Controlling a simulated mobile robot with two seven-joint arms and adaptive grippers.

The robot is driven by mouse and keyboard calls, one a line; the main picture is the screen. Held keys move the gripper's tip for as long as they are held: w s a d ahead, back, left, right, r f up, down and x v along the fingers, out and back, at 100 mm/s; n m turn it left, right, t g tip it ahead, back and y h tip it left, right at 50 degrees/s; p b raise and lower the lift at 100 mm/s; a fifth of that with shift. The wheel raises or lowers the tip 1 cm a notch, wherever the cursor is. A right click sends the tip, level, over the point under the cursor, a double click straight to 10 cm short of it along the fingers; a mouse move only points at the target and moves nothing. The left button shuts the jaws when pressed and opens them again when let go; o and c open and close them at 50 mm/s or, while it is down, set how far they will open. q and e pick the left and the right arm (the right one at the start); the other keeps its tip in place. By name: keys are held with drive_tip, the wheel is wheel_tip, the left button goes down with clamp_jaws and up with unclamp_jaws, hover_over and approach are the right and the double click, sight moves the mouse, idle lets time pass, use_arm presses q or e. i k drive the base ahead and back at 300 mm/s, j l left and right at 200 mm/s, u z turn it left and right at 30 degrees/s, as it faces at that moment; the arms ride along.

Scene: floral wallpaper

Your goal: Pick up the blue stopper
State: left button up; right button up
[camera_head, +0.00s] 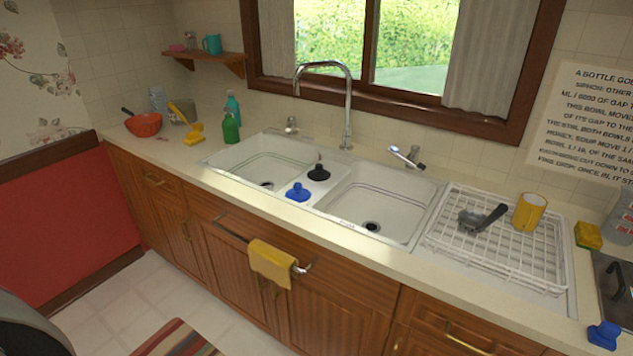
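A blue stopper (298,193) sits on the divider between the two sink basins, near the front. A black stopper (319,173) sits just behind it on the same divider. Another blue object (604,335) lies at the front right of the counter; its exact kind is hard to tell. Neither of my grippers shows in the head view, and nothing is seen touching the blue stopper.
The left basin (258,163) and right basin (373,207) flank the divider, with a tall faucet (348,100) behind. A white dish rack (497,250) holds a yellow mug (529,211) and a dark utensil. A yellow cloth (271,262) hangs on the cabinet front below.

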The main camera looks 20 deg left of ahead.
sight(299, 194)
drive_tip(key=j+z, duration=0.2)
drive_tip(key=z, duration=0.2)
drive_tip(key=j+z, duration=0.15)
drive_tip(key=z, duration=0.2)
drive_tip(key=j+z, duration=0.15)
drive_tip(key=j, duration=0.15)
drive_tip(key=k+j+z, duration=0.15)
drive_tip(key=j, duration=0.15)
drive_tip(key=k+j+z, duration=0.2)
drive_tip(key=k+j, duration=0.1)
drive_tip(key=j, duration=0.25)
drive_tip(key=j+z, duration=0.1)
drive_tip(key=j, duration=0.2)
drive_tip(key=k+j, duration=0.15)
drive_tip(key=j, duration=0.2)
drive_tip(key=z, duration=0.05)
